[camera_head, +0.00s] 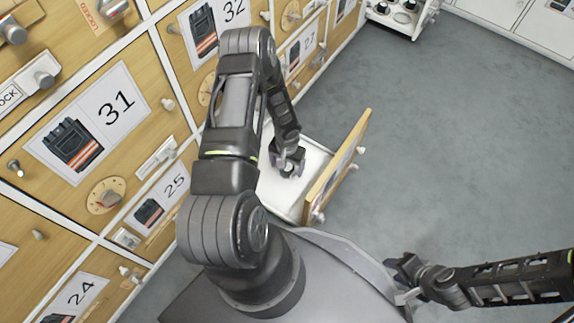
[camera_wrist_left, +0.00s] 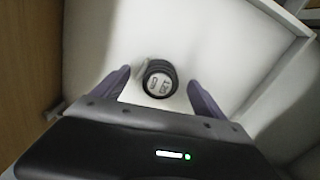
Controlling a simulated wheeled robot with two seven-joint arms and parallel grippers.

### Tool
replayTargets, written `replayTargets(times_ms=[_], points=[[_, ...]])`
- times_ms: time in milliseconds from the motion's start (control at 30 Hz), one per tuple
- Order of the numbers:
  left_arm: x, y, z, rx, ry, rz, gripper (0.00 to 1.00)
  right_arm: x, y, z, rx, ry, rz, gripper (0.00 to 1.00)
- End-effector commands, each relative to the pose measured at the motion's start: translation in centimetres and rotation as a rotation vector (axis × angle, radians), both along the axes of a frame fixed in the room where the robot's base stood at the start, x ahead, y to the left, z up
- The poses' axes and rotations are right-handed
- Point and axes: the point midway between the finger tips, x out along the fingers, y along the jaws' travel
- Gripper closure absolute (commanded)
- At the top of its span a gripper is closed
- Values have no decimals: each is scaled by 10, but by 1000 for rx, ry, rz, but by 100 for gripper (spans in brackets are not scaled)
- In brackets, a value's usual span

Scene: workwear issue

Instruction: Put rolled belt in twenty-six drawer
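The rolled belt (camera_wrist_left: 160,80) is a small dark round roll with a pale marked face, lying on the white floor of the open drawer (camera_head: 270,196). The drawer's white inside also fills the left wrist view (camera_wrist_left: 230,45). My left gripper (camera_head: 289,166) reaches down into the drawer. In the left wrist view its two fingers (camera_wrist_left: 158,92) are spread, one on each side of the belt with gaps between. The belt is not clear in the head view. The drawer's number is not readable. My right gripper (camera_head: 402,281) is at the lower right, away from the drawers, its opening unclear.
The open drawer's wooden front (camera_head: 338,168) stands out over the grey floor (camera_head: 440,140). Closed drawers around it carry labels 25 (camera_head: 165,201), 31 (camera_head: 90,120) and 27 (camera_head: 300,50). A white cart (camera_head: 403,17) stands at the top. The floor to the right is clear.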

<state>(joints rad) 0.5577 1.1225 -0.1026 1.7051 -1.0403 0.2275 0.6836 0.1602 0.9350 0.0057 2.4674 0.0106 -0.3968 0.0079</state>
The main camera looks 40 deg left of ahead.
Motion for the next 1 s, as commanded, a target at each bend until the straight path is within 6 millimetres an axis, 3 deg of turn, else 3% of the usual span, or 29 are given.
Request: replayTargets(times_ms=[367,567,800,1000], points=[[0,0,8,0,-1,0,18,-1,0,6,0,2,1,64],[0,1,39,1,-1,0,18,-3,0,22,1,7,4,64],[1,1,90,1,-2,1,18,-6,-1,45,3,18,9,64],[0,0,117,1,-1,0,18,-9,-1,55,5,25,12,64]])
